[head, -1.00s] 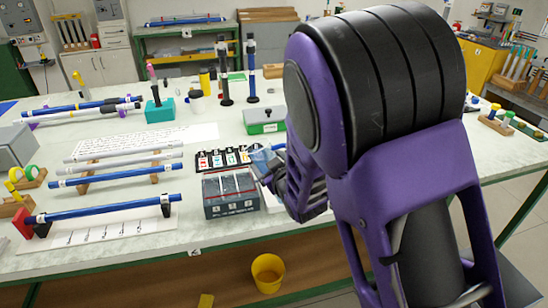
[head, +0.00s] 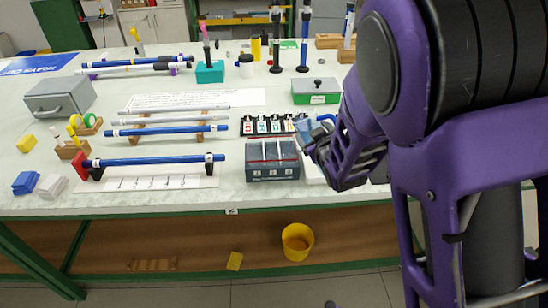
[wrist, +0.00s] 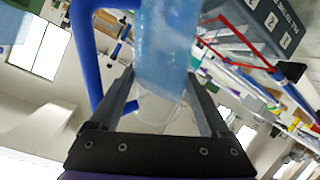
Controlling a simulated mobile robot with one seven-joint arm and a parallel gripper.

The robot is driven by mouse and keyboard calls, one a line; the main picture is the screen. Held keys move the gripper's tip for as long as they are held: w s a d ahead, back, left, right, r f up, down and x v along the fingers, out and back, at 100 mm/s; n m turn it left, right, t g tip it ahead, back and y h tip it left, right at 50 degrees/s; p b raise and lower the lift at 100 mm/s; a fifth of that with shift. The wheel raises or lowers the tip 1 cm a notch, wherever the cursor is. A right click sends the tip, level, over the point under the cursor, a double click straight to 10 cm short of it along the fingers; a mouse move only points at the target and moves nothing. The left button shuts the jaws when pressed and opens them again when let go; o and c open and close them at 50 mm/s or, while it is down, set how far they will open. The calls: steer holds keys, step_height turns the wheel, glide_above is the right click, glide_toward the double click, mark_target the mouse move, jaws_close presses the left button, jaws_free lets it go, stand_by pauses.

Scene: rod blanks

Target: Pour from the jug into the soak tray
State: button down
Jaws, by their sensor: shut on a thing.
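The jug (head: 302,124) is small, translucent and blue-tinted, with a blue handle (head: 326,118). My gripper (head: 310,142) is shut on it, just beyond the right end of a dark grey box. In the wrist view the jug (wrist: 165,45) is between my two fingers (wrist: 160,74), with its blue handle (wrist: 88,50) to the left. Its level and exact tilt are unclear. The dark grey box (head: 272,174) has several numbered compartments; I cannot tell if it is the soak tray. A white flat thing (head: 313,174) beside it is partly hidden by my arm.
A green box (head: 316,98) stands farther back. Blue and white rods on stands (head: 150,160) fill the left. A yellow bucket (head: 297,243) is below the table.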

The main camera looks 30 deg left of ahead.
steer(key=shift+n+h+p, duration=0.7)
steer(key=shift+h, duration=0.2)
stand_by(2.4)
steer(key=shift+f+n+g+h+p, duration=0.4)
steer(key=shift+f+n+h+p, duration=0.1)
steer(key=shift+h+p, duration=0.25)
stand_by(2.4)
steer(key=shift+a+f+n+h, duration=0.1)
steer(key=shift+f+n+h, duration=0.15)
steer(key=shift+f+n, duration=0.1)
stand_by(1.2)
